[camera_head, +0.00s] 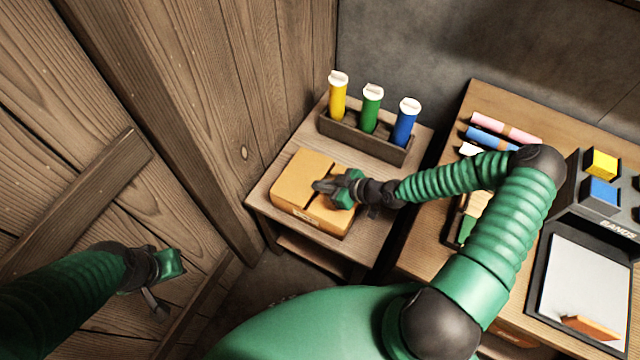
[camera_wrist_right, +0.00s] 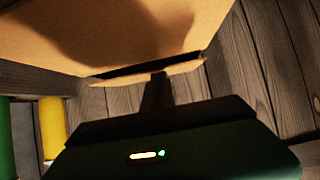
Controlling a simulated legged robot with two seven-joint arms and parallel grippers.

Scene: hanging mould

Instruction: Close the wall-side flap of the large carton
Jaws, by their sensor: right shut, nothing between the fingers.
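The large carton (camera_head: 300,168) is a tan cardboard box on a small wooden table, beside the plank wall. Its top looks mostly covered, with a dark seam across it; the wall-side part (camera_head: 289,187) lies left of the seam. My right gripper (camera_head: 322,187) is shut and empty over the carton top; contact is unclear. In the right wrist view, the carton's cardboard (camera_wrist_right: 130,30) fills the top, with a dark gap and a narrow cardboard strip (camera_wrist_right: 150,75) close to the finger. My left gripper (camera_head: 163,287) hangs away from the carton, its jaw opening unclear.
A dark rack (camera_head: 362,139) with yellow, green and blue tubes stands behind the carton. The plank wall (camera_head: 200,90) rises close on the left. A larger desk (camera_head: 460,105) on the right holds rolls, a dark block stand and a white-surfaced tray (camera_head: 590,285).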

